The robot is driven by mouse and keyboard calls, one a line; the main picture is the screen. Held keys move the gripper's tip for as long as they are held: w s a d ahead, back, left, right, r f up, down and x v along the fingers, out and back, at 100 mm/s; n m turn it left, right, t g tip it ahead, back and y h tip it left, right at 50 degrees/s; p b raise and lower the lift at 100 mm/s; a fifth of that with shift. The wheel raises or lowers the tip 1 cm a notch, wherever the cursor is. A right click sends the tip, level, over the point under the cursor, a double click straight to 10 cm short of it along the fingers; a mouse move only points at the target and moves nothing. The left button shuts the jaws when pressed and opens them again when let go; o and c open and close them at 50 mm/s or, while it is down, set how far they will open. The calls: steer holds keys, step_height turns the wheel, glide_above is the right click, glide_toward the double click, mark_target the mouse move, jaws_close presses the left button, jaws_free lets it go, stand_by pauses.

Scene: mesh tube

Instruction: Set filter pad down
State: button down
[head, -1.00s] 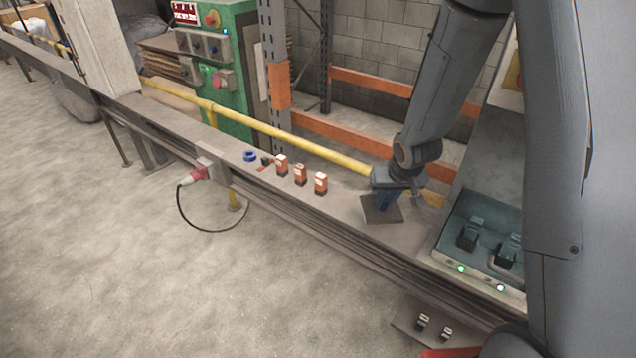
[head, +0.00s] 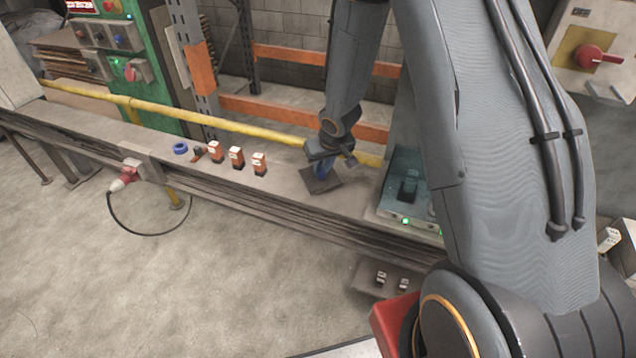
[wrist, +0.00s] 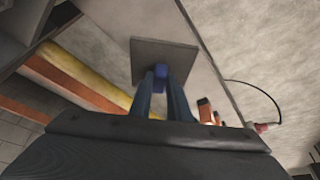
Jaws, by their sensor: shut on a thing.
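The filter pad (head: 320,181) is a dark grey square plate with a blue grip block on top. It is at or just above the grey ledge (head: 290,184) in the head view; I cannot tell whether it touches. In the wrist view the pad (wrist: 178,52) spreads out beyond the fingertips, with the blue block (wrist: 161,72) between them. My gripper (head: 322,172) points down over the pad and is shut on its blue block. It also shows in the wrist view (wrist: 160,82).
A teal charger tray (head: 384,207) with green lights is to the right. A yellow rail (head: 230,124) runs behind. Bare ledge lies between blocks and pad.

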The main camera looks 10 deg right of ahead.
mark_target(322, 177)
steer(key=shift+f+b, duration=1.05)
steer(key=shift+f, duration=1.35)
steer(key=shift+f, duration=0.2)
steer(key=c, duration=1.7)
jaws_free()
steer(key=shift+o, duration=0.2)
steer(key=shift+r, duration=0.2)
steer(key=s+d+r+m+h+p, duration=0.1)
steer(key=s+r+p, duration=0.1)
steer(key=s+r, duration=0.5)
steer(key=s+d+r+p, duration=0.1)
steer(key=s+r+p, duration=0.25)
steer(key=r, duration=0.85)
steer(key=s+a+r+g, duration=0.1)
steer(key=s+r, duration=0.2)
steer(key=s, duration=0.4)
steer(key=s+a+r+g+b, duration=0.1)
steer(key=s+r, duration=0.2)
steer(key=s, duration=0.3)
steer(key=shift+s+m, duration=0.35)
steer(key=shift+m, duration=0.05)
